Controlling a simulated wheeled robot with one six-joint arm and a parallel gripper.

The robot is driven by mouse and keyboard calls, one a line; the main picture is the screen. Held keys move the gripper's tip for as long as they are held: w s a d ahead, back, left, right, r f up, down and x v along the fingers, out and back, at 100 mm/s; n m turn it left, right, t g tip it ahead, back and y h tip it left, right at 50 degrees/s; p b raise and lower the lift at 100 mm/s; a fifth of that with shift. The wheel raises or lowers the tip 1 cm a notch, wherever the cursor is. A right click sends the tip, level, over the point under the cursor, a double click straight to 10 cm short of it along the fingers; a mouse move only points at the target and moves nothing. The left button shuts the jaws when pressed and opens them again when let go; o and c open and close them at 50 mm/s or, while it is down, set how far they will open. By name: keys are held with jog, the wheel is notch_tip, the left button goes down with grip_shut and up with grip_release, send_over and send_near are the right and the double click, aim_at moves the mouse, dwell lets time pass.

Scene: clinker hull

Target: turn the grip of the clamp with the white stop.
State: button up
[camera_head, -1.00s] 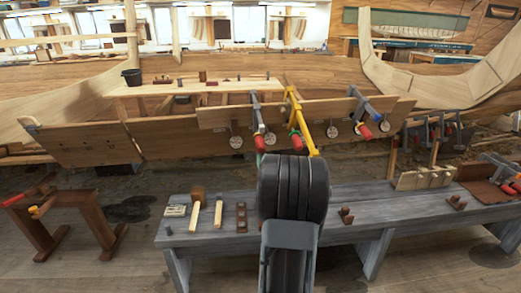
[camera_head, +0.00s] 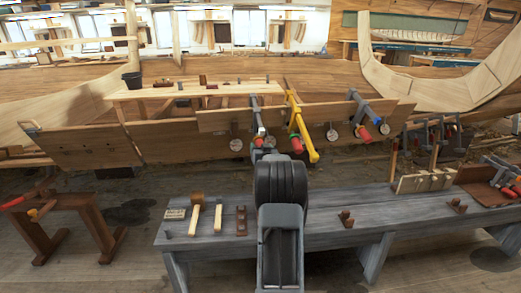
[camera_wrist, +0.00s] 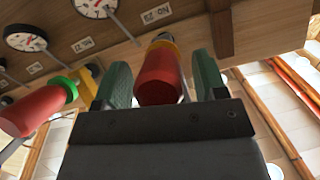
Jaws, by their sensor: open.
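Several bar clamps hang on the hull plank. The left grey clamp (camera_head: 256,113) has a red grip, partly hidden by my arm in the head view. In the wrist view this red grip (camera_wrist: 160,77) lies between the two green fingers of my open gripper (camera_wrist: 163,80), with a yellow-orange collar and a small pale part behind it. I cannot tell clearly whether its stop is white. Beside it, the yellow clamp (camera_head: 302,130) has a red grip (camera_wrist: 32,110) with a green collar. The right grey clamp (camera_head: 364,106) has a red grip and a blue part.
Round dials (camera_wrist: 25,38) with number labels are on the planking near the clamps. A grey bench (camera_head: 330,208) stands in front, with a mallet (camera_head: 195,215) and small blocks. A brown trestle (camera_head: 75,208) is at the left. Floor is open between them.

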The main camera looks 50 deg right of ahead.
jog(key=c, duration=0.9)
jog(key=shift+f+b, duration=0.15)
jog(key=shift+b, duration=0.25)
